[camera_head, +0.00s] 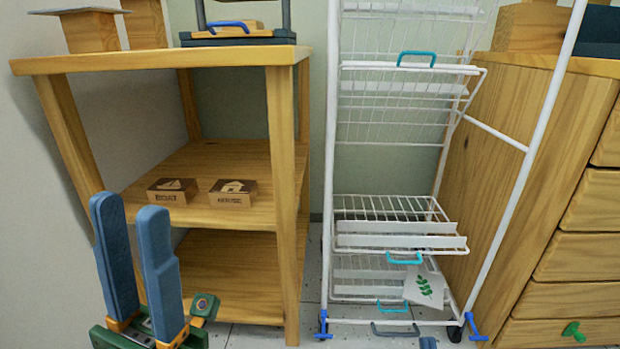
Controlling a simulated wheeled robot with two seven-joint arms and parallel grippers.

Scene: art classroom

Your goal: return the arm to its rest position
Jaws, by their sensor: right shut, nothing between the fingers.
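My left gripper (129,208) is at the lower left, its two blue-grey fingers pointing up and standing apart with a gap between them. It is open and empty, in front of the wooden shelf. Only a small blue-grey tip of my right gripper (428,343) shows at the bottom edge, in front of the white wire rack. It is shut with nothing held. The rest of the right gripper and its arm are out of the frame.
The wooden shelf (150,64) holds a boat block (173,191) and a house block (233,193). The wire rack (332,150) has a card with a green leaf print (424,287) low down. Wooden drawers (580,258) stand at right.

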